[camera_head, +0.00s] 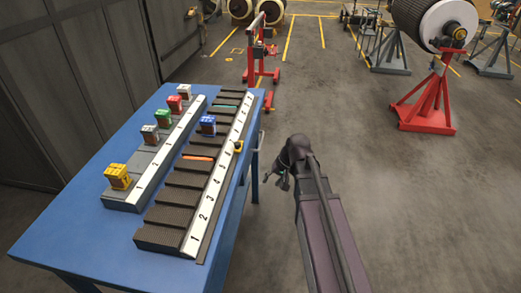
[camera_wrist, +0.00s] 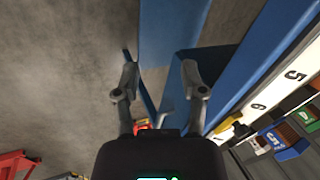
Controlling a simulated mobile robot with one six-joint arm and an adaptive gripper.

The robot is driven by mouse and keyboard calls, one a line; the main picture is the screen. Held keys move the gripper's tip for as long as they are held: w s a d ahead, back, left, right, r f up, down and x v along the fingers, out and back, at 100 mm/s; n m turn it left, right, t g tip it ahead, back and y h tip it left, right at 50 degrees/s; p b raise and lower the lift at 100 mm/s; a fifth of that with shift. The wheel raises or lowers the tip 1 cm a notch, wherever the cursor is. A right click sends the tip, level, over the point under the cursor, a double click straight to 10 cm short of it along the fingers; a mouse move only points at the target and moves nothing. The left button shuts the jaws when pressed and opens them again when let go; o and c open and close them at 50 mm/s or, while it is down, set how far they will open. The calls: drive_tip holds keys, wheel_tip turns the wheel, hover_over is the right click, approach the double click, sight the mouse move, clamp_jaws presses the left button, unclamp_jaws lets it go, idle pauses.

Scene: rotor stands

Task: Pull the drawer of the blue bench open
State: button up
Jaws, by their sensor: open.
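The blue bench (camera_head: 62,227) stands at the left in the head view, and its blue edge (camera_wrist: 270,50) runs diagonally through the right of the wrist view.
Numbered racks (camera_head: 197,222) and several coloured blocks, one yellow (camera_head: 118,176) and one blue (camera_head: 208,125), are on the bench top. A small yellow item (camera_head: 238,147) sits at its right edge. A red stand (camera_head: 425,109) is at the back right. The floor right of my arm is clear.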

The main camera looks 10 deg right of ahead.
drive_tip(key=w+d+f+m+t+y+b, duration=0.1)
drive_tip(key=w+d+f+t+y+b, duration=0.15)
drive_tip(key=w+b, duration=0.35)
drive_tip(key=w+d+f+m+t+y+b, duration=0.1)
drive_tip(key=w+f+y+b, duration=0.2)
drive_tip(key=w, duration=0.5)
drive_tip(key=m+t+y+b, duration=0.2)
drive_tip(key=m+t+b, duration=0.25)
drive_tip(key=b, duration=0.55)
approach(261, 139)
drive_tip(key=s+d, duration=0.3)
drive_tip(key=shift+a+f+n+t, duration=0.1)
drive_tip(key=shift+n+t, duration=0.15)
drive_tip(key=shift+t, duration=0.05)
drive_tip(key=shift+a, duration=0.1)
drive_tip(key=b+x, duration=0.2)
drive_tip(key=x, duration=1.1)
drive_tip(key=shift+w+a+f, duration=0.15)
drive_tip(key=shift+w+a, duration=0.1)
drive_tip(key=shift+w, duration=0.05)
clamp_jaws()
